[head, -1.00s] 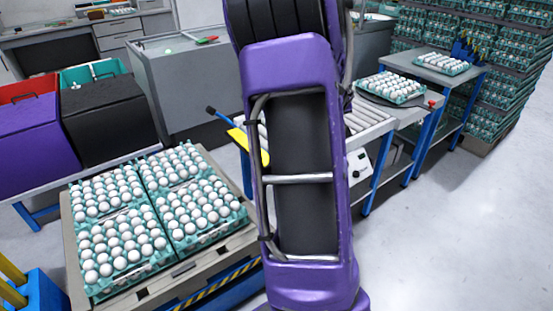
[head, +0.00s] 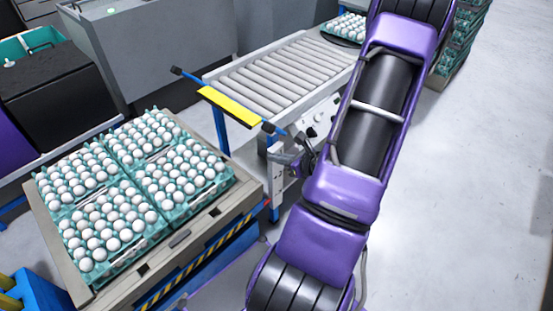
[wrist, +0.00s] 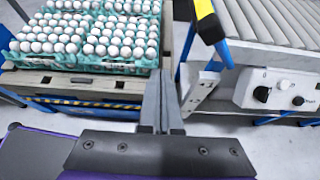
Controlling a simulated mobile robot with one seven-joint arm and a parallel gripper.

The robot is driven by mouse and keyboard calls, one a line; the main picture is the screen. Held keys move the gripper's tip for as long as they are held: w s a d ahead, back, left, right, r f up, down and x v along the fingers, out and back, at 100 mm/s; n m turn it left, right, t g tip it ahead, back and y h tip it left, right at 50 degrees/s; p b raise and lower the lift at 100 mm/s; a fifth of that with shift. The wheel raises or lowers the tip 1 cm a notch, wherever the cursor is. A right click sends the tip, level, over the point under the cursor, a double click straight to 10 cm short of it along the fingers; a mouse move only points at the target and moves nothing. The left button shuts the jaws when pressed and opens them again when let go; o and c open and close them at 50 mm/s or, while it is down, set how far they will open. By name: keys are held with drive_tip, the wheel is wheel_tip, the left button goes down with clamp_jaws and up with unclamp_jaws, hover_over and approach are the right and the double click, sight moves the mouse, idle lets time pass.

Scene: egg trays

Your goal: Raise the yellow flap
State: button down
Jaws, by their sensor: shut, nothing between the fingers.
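The yellow flap (head: 229,106) is a flat strip at the near end of the roller conveyor (head: 285,70), hanging tilted below the roller level. It has dark knobs at its ends. In the wrist view part of the flap (wrist: 204,8) shows at the top, with a black end (wrist: 211,30). My gripper (head: 284,150) is in front of the conveyor end, close to the flap's right end and a little below it. In the wrist view my gripper's fingers (wrist: 163,75) are together and empty, to the left of and below the flap's black end. Contact is not visible.
A pallet platform (head: 205,218) with teal egg trays stands left of my gripper. A control box with knobs (wrist: 275,92) sits on the conveyor's side. A grey cabinet (head: 165,45) stands behind. Open floor lies to the right.

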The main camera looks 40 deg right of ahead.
drive_tip(key=w, duration=0.9)
drive_tip(key=shift+a, duration=0.35)
drive_tip(key=shift+w, duration=0.1)
drive_tip(key=w+d+p, duration=0.1)
drive_tip(key=d, duration=1.6)
drive_tip(key=shift+p, duration=0.3)
drive_tip(key=s+a, duration=0.1)
drive_tip(key=s, duration=0.9)
drive_tip(key=shift+a, duration=0.15)
drive_tip(key=shift+w, duration=0.15)
